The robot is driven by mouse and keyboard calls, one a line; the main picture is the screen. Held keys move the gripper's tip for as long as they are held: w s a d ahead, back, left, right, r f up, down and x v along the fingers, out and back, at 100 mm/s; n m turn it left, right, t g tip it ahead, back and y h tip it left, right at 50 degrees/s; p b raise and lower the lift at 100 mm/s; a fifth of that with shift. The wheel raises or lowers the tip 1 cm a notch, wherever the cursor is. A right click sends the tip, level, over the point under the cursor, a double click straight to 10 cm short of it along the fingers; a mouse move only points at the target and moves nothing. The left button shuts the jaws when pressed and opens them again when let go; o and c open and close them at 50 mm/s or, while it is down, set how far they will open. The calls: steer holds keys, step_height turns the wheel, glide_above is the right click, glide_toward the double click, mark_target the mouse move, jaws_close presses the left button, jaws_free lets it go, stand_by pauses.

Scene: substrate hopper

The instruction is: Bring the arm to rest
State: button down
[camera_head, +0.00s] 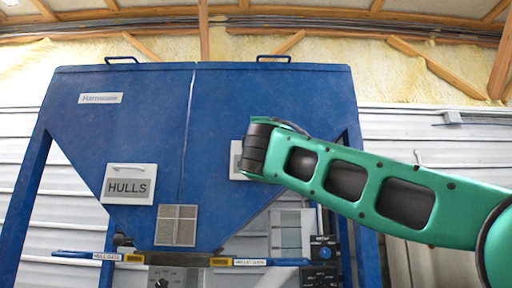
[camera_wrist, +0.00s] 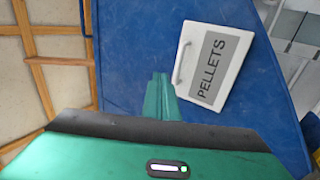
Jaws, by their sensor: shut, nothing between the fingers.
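My arm (camera_head: 345,185) reaches in from the right in the head view, green with dark panels. Its black wrist end (camera_head: 258,148) is in front of the right half of the blue hopper (camera_head: 150,110). My gripper is hidden in the head view. In the wrist view my gripper (camera_wrist: 159,82) shows as green fingers, shut and empty. They point toward the blue hopper face (camera_wrist: 135,45), left of the white PELLETS panel (camera_wrist: 212,65). I cannot tell the gap to the face.
A HULLS panel (camera_head: 129,184) and a mesh window (camera_head: 177,225) are on the hopper's left half. The PELLETS panel (camera_head: 235,160) is mostly covered by my wrist. Gate bars and a control box (camera_head: 322,252) sit low. A white wall (camera_head: 440,145) stands behind.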

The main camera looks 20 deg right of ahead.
steer(key=s, duration=0.1)
steer(key=s+a, duration=0.1)
steer(key=s, duration=0.2)
steer(key=shift+s+a+f, duration=0.2)
steer(key=shift+s+f, duration=0.05)
steer(key=shift+s, duration=0.15)
